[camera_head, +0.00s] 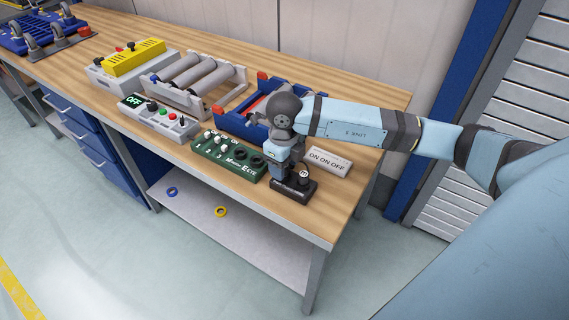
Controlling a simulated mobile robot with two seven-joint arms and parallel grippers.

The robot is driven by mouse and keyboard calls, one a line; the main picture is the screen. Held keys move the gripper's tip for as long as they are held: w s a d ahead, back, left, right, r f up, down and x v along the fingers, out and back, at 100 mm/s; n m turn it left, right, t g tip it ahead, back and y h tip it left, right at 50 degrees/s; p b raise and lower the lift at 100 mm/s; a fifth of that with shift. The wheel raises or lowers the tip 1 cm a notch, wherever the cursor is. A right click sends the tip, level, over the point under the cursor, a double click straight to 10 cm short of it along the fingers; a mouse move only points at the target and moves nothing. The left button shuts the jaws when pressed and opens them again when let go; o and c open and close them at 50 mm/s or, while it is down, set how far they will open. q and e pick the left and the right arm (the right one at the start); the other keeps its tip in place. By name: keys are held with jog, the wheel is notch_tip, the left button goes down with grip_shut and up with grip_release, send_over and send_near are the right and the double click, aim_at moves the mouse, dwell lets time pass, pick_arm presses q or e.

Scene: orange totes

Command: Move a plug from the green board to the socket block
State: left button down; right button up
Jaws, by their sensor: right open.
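The green board (214,166) lies on the workbench, left of my right gripper. Several small white-topped pieces stand on its left part, and dark round pieces sit at its right end. The dark socket block (301,193) lies near the bench's front edge, right of the board. A dark upright piece with a light mark (303,175) stands at the block; I cannot tell whether it is a plug. My right gripper (283,180) points down at the block's left part, open. Its fingertips are small and partly hidden, and I cannot tell whether they touch anything. My left gripper is out of view.
A blue tray (235,122) lies behind the board, partly covered by my arm. A white "ON ON OFF" plate (328,161) lies right of the gripper. A grey control box (160,122) and a roller stand (184,107) are further left. The front right bench corner is clear.

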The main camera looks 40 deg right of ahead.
notch_tip(320, 180, up, 14)
jog(key=shift+f, duration=0.2)
dwell(0.5)
